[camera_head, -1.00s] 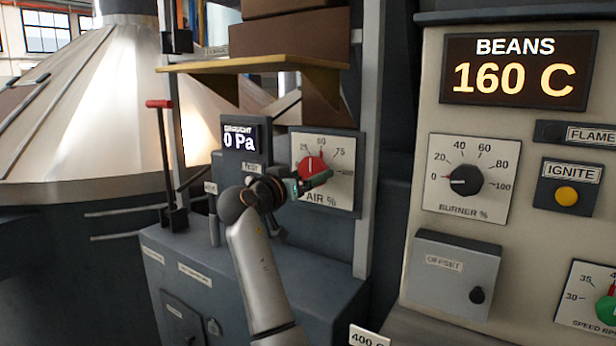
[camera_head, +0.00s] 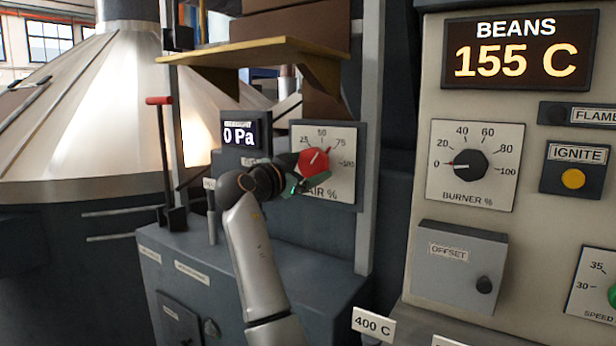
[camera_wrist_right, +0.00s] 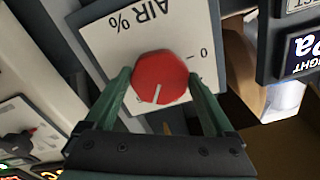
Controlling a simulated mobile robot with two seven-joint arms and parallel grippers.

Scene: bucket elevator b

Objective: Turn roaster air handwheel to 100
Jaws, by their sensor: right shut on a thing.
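The roaster air handwheel is a red knob (camera_head: 314,162) on a pale plate marked AIR % (camera_head: 340,150). Its white pointer leans right of 50, toward 75. My right gripper (camera_head: 306,174) reaches it from the lower left and is shut on it, covering part of the lower scale. In the right wrist view the red knob (camera_wrist_right: 160,76) sits between the two green fingers, one on each side. There its white line points down toward the palm. My left gripper is not in view.
A red-handled lever (camera_head: 159,102) stands left of my right arm. A yellow shelf (camera_head: 255,55) overhangs the dial. The burner panel (camera_head: 470,165) is to the right, with BEANS reading 155 C. The draught display (camera_head: 240,134) reads 0 Pa.

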